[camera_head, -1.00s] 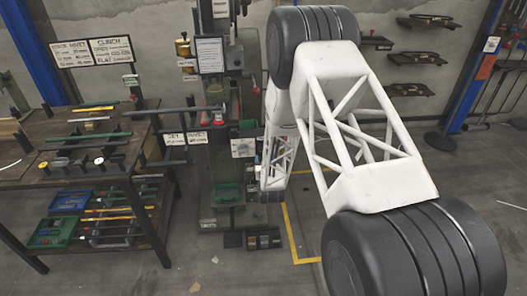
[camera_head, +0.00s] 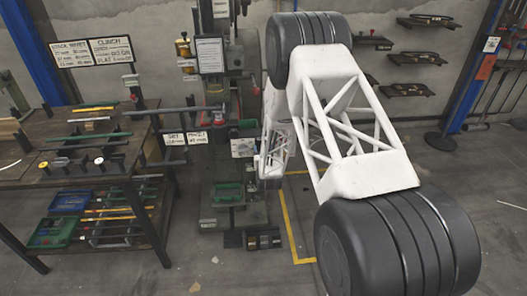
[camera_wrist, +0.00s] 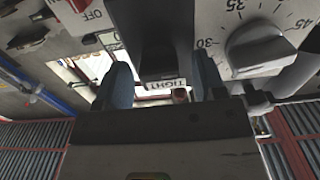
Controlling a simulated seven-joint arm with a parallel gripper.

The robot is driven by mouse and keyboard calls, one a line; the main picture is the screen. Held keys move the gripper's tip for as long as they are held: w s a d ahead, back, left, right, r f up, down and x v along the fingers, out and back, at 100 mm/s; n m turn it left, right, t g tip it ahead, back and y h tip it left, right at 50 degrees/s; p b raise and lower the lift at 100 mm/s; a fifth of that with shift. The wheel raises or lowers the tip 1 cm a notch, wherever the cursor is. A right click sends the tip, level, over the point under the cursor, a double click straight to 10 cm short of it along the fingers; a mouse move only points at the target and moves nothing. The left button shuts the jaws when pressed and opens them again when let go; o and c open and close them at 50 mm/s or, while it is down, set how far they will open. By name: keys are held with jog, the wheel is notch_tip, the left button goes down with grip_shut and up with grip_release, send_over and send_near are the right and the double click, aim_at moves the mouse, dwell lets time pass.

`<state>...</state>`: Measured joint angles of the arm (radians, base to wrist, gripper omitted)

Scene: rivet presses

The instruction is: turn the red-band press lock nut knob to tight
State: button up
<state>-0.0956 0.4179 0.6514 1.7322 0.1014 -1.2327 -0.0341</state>
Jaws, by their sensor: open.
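In the wrist view, my gripper (camera_wrist: 163,66) is open. One blue-grey finger stands on each side of a dark block-like part (camera_wrist: 160,45), which looks like the lock nut knob. I cannot tell whether the fingers touch it. A white label reading TIGHT (camera_wrist: 167,84) is just below this part, between the fingers. In the head view, the tall dark green press (camera_head: 213,95) stands behind and left of my arm, with red parts low on its head. My gripper and the knob cannot be made out there.
A pale dial plate with a grey knob (camera_wrist: 258,48) and numbers lies close right of the fingers. An OFF label (camera_wrist: 92,14) is at upper left. In the head view, a workbench with tools (camera_head: 80,145) stands left, and wall shelves (camera_head: 405,90) hang right.

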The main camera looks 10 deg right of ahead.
jog(key=c, duration=0.9)
jog(key=shift+m, duration=0.5)
jog(key=m, duration=1.6)
jog(key=shift+d+f+m, duration=0.2)
jog(key=shift+m, duration=0.2)
jog(key=o, duration=0.9)
